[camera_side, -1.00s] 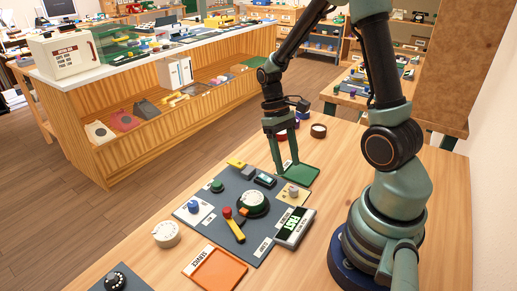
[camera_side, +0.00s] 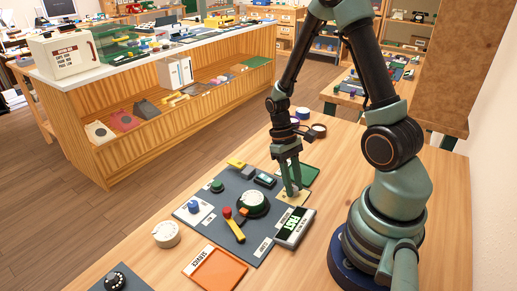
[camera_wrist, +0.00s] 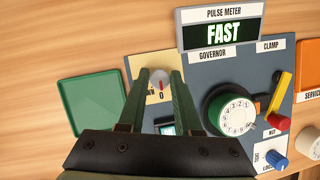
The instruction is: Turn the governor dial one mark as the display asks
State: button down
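The pulse meter display (camera_wrist: 220,32) reads FAST; it also shows in the side view (camera_side: 294,229). The word GOVERNOR (camera_wrist: 212,54) is on the grey mat below it. A small grey knob (camera_wrist: 159,78) with a dark red mark sits on a cream plate (camera_wrist: 136,64) at the mat's corner. My gripper (camera_wrist: 160,74) is over this plate, its two green fingers apart, one on each side of the knob. In the wrist view a narrow gap seems to show beside the knob; contact is unclear. A larger white numbered dial (camera_wrist: 236,114) on a green base stands to the right, clear of my gripper.
A green tray (camera_wrist: 90,105) lies left of the plate. A red-tipped yellow lever (camera_side: 233,226), a blue knob (camera_side: 194,206) and a green knob (camera_side: 217,186) stand on the mat. An orange service tray (camera_side: 216,270) and a loose white dial (camera_side: 166,234) lie nearby.

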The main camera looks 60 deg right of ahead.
jog(key=shift+a, duration=0.1)
jog(key=m, duration=0.4)
dwell(0.3)
jog(key=c, duration=0.6)
grip_release()
jog(key=shift+d, duration=0.2)
jog(key=v, duration=1.2)
